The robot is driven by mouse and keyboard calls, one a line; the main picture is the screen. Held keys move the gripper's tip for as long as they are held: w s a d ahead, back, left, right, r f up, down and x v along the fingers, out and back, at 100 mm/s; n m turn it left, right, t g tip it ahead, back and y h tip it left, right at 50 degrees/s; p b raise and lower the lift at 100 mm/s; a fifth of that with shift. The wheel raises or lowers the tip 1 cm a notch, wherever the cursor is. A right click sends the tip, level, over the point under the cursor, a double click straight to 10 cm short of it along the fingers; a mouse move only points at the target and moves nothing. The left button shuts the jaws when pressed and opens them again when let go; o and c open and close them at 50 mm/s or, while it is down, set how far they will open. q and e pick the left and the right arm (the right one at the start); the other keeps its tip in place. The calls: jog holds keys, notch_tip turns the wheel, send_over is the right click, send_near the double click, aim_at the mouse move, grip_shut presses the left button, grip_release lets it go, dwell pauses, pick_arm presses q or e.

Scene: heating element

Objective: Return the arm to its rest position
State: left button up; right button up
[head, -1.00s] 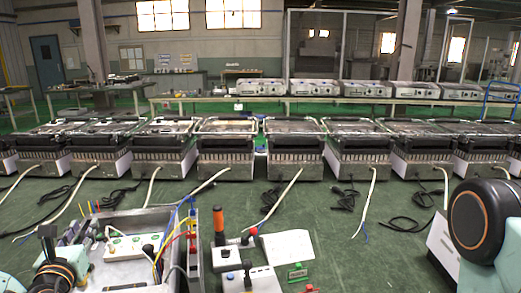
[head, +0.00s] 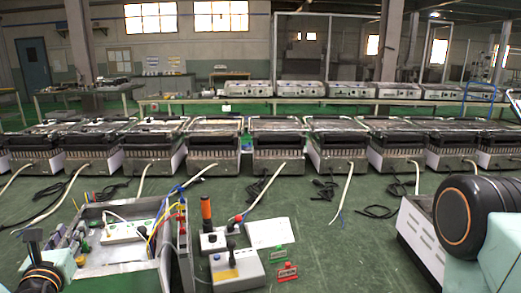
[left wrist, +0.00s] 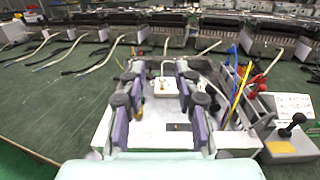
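My left gripper (left wrist: 160,72) shows in the left wrist view with its two purple-grey fingers spread apart and nothing between them. Beyond and below the fingers is an open metal box with a white socket block (left wrist: 166,87). In the head view my left arm comes in at the lower left, and parts of the left gripper (head: 72,240) show at the left side of that box (head: 178,255). My right arm shows at the right edge of the head view as a large black joint with an orange ring. My right gripper is out of view.
Right of the metal box stand an orange-and-black post (head: 206,208), a grey control box (head: 237,268), a white sheet (head: 270,233), and small green (head: 277,256) and red (head: 287,272) tags. A row of grill-like heating units (head: 278,146) with cables lies beyond.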

pick_arm(q)
jog(key=d+f+m+g+h, duration=0.1)
jog(key=d+f+m+h, duration=0.15)
jog(key=d+h, duration=0.35)
jog(key=d+f+m+h, duration=0.2)
jog(key=d+m+h, duration=0.25)
jog(key=d, duration=0.35)
jog(key=s+d+f+m+g+h, duration=0.55)
jog(key=s+d+g, duration=0.2)
jog(key=d, duration=0.35)
jog(key=s+f+m+g+y+b, duration=0.25)
jog(key=s+f+m+g, duration=0.55)
jog(key=s+f, duration=0.45)
jog(key=s+a+f+m+y+b, duration=0.3)
jog(key=s+a+f+m+y, duration=0.35)
jog(key=m, duration=0.45)
jog(key=s+d+f+m+b, duration=0.4)
jog(key=s+d+f+m, duration=0.2)
jog(key=s+f+m, duration=0.1)
jog(key=shift+f+m, duration=0.75)
jog(key=shift+f, duration=0.2)
